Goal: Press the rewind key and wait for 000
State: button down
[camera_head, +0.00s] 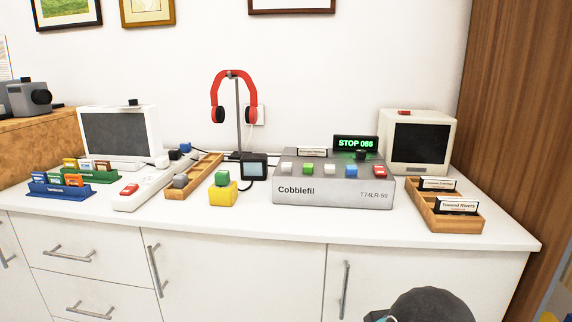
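A grey machine (330,190) marked "Cobblefil" and "T74LR-59" stands on the white counter. A row of coloured keys runs along its top: a white key (286,167), a green key (308,168), another pale key (330,169), a blue key (351,170) and a red key (379,171). I cannot read any symbols on the keys, so I cannot tell which is rewind. The display (356,143) behind them glows green and reads "STOP 086".
The counter (265,227) has a clear front strip. Left of the machine are a small dark screen (254,167), a yellow block with a green button (223,192), a wooden tray (205,171) and red headphones (234,75). Right are a cream monitor (418,140) and a card tray (447,222).

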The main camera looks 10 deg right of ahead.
aim_at(287, 167)
jog(key=k, duration=1.2)
jog(key=z, duration=0.75)
jog(key=i, duration=1.7)
jog(key=u, duration=0.45)
